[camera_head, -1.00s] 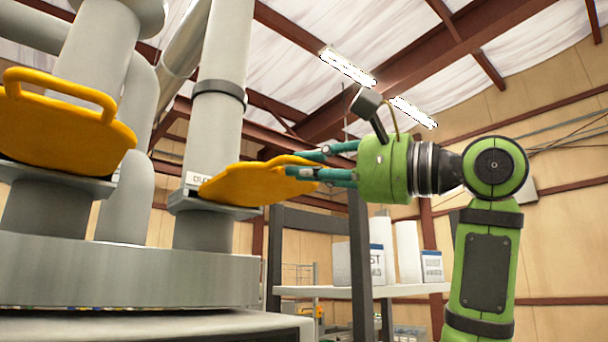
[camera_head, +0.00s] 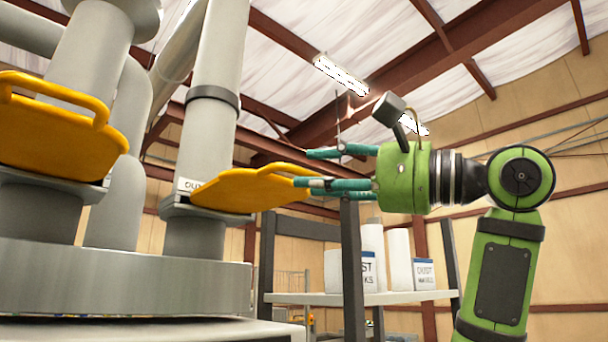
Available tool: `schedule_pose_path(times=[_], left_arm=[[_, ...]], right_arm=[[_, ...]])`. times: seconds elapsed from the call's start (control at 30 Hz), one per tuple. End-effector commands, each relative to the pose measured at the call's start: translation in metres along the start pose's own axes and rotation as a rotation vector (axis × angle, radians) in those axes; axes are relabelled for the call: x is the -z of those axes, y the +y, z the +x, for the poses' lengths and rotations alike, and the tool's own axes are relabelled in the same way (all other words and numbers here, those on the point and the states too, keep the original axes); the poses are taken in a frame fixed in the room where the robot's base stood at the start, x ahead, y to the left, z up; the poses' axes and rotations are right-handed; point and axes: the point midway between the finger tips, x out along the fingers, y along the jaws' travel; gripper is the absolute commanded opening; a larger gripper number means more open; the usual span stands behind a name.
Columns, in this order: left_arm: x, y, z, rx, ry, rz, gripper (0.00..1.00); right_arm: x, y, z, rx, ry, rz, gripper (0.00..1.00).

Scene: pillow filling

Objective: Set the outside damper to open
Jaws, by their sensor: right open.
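The outside damper (camera_head: 245,190) is a yellow plate with a loop handle, set in a slot in the right-hand grey pipe. It sticks out to the right of the pipe. A label starting "OU" on its collar is partly hidden by the plate. My right gripper (camera_head: 310,168) is open at the handle's right end, its teal fingers spread. One finger overlaps the handle's end in the picture; the upper finger is above it. I cannot tell whether they touch. Nothing is held. My left gripper is not in view.
A second yellow damper plate (camera_head: 55,130) sits in the left pipe, its label not readable. Both pipes rise from a round metal drum (camera_head: 120,280). A shelf (camera_head: 400,297) with white containers stands behind my right arm.

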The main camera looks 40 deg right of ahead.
Motion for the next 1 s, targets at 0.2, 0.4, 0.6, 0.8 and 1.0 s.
schedule_pose_path(times=[0.2,0.4,0.6,0.8,1.0], left_arm=[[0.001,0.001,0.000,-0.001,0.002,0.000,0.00],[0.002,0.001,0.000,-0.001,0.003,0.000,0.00],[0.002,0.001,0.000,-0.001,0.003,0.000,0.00],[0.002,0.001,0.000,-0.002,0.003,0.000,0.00],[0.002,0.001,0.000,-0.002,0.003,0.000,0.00]], right_arm=[[0.000,-0.001,-0.050,0.005,0.002,-0.001,0.43],[-0.001,-0.001,-0.080,0.002,0.000,0.000,0.43],[-0.001,-0.001,-0.090,0.001,-0.001,-0.001,0.43],[-0.001,-0.001,-0.090,0.001,-0.001,0.000,0.43],[-0.001,-0.001,-0.090,0.001,-0.001,0.000,0.43]])
